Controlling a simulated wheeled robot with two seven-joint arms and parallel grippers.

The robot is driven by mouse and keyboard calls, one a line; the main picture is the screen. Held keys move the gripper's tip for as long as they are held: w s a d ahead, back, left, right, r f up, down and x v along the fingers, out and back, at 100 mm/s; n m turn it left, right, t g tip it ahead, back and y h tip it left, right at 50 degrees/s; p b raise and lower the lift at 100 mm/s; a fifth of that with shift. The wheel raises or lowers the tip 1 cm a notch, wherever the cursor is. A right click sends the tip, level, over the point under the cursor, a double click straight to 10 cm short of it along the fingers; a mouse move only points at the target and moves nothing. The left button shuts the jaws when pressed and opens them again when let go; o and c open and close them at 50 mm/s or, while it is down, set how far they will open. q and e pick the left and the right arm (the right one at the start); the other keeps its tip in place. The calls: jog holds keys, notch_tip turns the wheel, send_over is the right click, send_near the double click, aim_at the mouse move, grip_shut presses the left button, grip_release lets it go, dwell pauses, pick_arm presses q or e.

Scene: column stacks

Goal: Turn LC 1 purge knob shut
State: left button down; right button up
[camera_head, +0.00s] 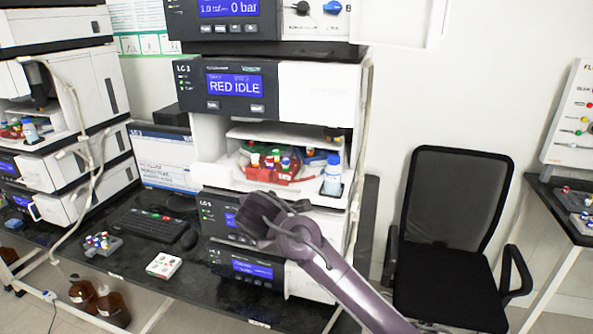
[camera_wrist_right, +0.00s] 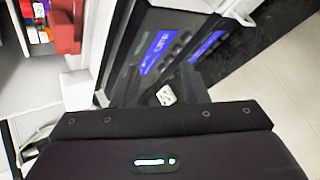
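The LC 1 stack stands in the middle of the head view. Its top module (camera_head: 232,20) has a blue screen reading 0 bar. On that module's right face are a dark knob (camera_head: 302,7) and a blue-and-black knob (camera_head: 333,6) near the picture's top edge; I cannot read which is the purge knob. The right wrist view shows the fingers (camera_wrist_right: 155,88) from behind, with lower blue screens beyond. My left gripper is not in view.
An open bay holds red trays of vials and a bottle (camera_head: 332,175). A keyboard (camera_head: 150,224), mouse and white box (camera_head: 163,265) lie on the dark bench at left. A second stack stands far left. A black chair (camera_head: 455,240) stands right of the bench.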

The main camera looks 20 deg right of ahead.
aim_at(299, 9)
jog(key=s+d+r+n+t+h, duration=0.1)
jog(key=d+r+n+t+h, duration=0.15)
jog(key=r, duration=1.25)
jog(key=s+d+r+n+t+h, duration=0.1)
jog(key=r+n+h, duration=0.2)
jog(key=r, duration=1.1)
jog(key=s+d+r+n+t+h, duration=0.1)
jog(key=d+r+n+t+h, duration=0.15)
jog(key=r, duration=1.25)
jog(key=shift+g, duration=0.3)
jog(key=p+x, duration=0.4)
jog(key=x, duration=0.2)
jog(key=shift+w+f, duration=0.2)
jog(key=shift+w+d+f, duration=0.1)
jog(key=shift+w+d, duration=0.2)
jog(key=shift+w, duration=0.2)
jog(key=c, duration=0.7)
jog(key=shift+f, duration=0.1)
